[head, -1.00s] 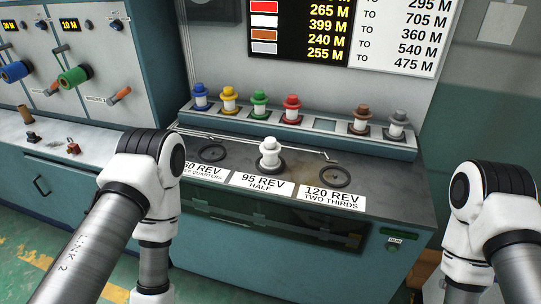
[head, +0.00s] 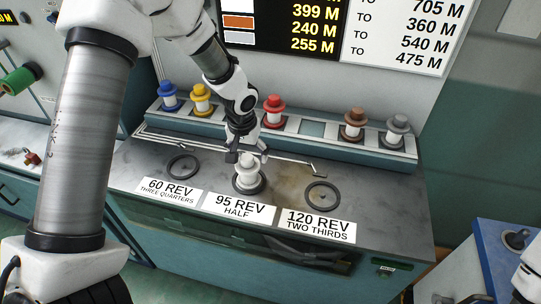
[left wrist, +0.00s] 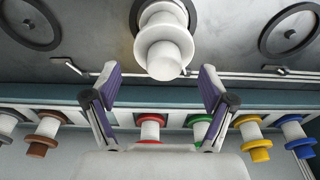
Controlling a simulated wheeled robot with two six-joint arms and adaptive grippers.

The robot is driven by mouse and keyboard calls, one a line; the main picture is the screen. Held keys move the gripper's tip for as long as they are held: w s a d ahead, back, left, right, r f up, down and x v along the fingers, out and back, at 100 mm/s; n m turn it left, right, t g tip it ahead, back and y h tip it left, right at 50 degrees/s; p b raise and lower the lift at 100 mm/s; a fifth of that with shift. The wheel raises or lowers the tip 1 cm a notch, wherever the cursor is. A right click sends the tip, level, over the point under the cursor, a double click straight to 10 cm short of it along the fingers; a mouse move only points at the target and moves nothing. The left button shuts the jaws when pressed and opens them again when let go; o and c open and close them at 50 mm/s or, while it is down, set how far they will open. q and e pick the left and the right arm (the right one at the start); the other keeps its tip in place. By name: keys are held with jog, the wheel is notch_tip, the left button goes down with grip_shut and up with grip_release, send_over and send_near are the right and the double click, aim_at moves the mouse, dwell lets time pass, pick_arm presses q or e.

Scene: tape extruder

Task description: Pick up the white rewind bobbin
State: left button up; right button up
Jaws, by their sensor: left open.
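The white rewind bobbin (head: 247,176) stands upright on the middle ring of the counter, behind the label "95 REV HALF". It also shows in the left wrist view (left wrist: 164,47), at the top, with its end facing the camera. My left gripper (head: 243,152) is at the bobbin's top, just behind it in the head view. In the left wrist view my left gripper (left wrist: 160,82) is open, with its two purple-padded fingers on either side of the bobbin's near end. Nothing is between the pads that I can see being squeezed. My right gripper is not in view.
A rack (head: 312,129) behind holds several coloured bobbins, including a red one (head: 273,110) and a grey one (head: 397,130), and has an empty slot. Empty rings lie left (head: 184,167) and right (head: 322,194) of the white bobbin. A thin metal rod (head: 290,160) runs behind.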

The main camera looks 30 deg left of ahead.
aim_at(248, 168)
pick_arm(q)
jog(key=f, duration=0.5)
jog(key=f+p, duration=0.1)
jog(key=f, duration=0.1)
jog(key=shift+w+a+f, duration=0.15)
jog(key=shift+w+a, duration=0.15)
jog(key=shift+w, duration=0.05)
jog(key=shift+s, duration=0.1)
jog(key=shift+c, duration=0.4)
jog(key=c, duration=1.1)
jog(key=shift+r, duration=0.2)
jog(key=shift+c, duration=0.2)
